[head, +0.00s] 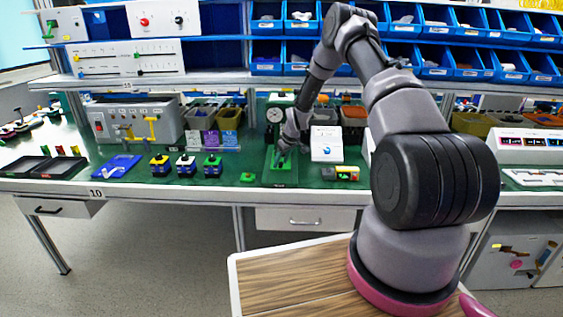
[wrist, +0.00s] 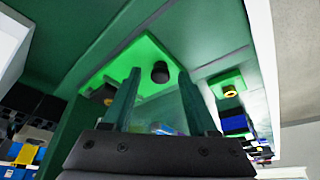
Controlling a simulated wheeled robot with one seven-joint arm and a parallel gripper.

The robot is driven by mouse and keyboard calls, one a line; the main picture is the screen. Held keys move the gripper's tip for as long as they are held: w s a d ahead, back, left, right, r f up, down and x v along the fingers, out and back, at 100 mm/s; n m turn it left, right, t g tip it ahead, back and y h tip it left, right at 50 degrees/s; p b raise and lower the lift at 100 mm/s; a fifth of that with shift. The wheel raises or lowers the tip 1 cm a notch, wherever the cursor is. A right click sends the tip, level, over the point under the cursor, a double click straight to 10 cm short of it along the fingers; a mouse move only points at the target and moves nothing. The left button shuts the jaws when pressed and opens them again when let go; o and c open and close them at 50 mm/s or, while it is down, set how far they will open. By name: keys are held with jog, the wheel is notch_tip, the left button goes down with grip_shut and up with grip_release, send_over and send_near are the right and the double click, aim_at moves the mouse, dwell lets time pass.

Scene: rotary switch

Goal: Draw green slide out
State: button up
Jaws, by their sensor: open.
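A bright green plate (wrist: 148,60) with a black round knob (wrist: 160,72) fills the upper middle of the wrist view. I take it for the green slide, set on a darker green surface. In the head view the bright green piece (head: 281,165) is partly hidden by my gripper (head: 284,154). My gripper (wrist: 160,78) is open, with its two dark green fingers pointing at the plate. The knob appears between the fingertips in the wrist view. I cannot tell whether the fingers touch it.
A white box (head: 326,144) stands just right of my gripper. A round gauge (head: 275,115) is behind it. Three small button boxes, including a green-and-blue one (head: 212,165), stand to the left. A small yellow-and-green block (head: 341,173) lies to the right, near the table's front edge.

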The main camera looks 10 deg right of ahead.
grip_shut()
dwell(1.3)
